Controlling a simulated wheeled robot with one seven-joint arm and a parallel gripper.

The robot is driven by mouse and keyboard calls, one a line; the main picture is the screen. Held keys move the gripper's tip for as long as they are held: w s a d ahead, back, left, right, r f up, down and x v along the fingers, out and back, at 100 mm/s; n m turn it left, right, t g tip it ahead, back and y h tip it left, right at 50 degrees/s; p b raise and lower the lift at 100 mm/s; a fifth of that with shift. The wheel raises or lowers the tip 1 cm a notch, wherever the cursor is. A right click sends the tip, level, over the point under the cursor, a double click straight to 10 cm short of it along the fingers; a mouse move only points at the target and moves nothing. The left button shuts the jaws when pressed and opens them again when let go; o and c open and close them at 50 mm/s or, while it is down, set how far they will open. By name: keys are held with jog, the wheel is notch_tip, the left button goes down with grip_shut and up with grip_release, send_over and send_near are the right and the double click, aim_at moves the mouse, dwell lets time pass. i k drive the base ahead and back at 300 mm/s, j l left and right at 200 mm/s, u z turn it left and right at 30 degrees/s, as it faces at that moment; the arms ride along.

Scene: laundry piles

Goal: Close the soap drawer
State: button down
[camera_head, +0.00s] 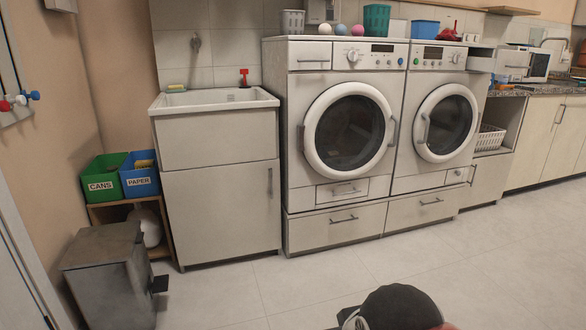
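Two white front-loading machines stand side by side. The left machine's soap drawer (311,59), at its upper left corner, looks flush with its panel. At the right machine's upper right corner, a soap drawer (513,66) appears pulled out, its handled front standing forward of the panel. Its inside cannot be made out. Both round doors, on the left machine (348,187) and the right machine (483,155), look shut. A dark rounded part of my arm shows at the bottom edge, well in front of the machines. My gripper's fingers are not in view.
A sink cabinet (218,190) stands left of the machines, with bins (100,179) and a grey pedal bin (107,272) farther left. A microwave (534,64) on the counter (558,89) is near the pulled-out drawer. The tiled floor (445,262) ahead is clear.

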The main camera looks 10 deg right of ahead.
aim_at(507, 62)
jog(key=i+l+z, duration=0.15)
jog(key=i+z, duration=0.6)
jog(key=i, duration=0.25)
jog(key=i+j+z, duration=0.15)
jog(key=i+z, duration=0.25)
jog(key=i+l+u, duration=0.1)
jog(key=i+l, duration=0.35)
jog(key=i, duration=0.2)
jog(key=i+l+u, duration=0.1)
jog(key=i+l, duration=0.4)
jog(key=i, duration=0.1)
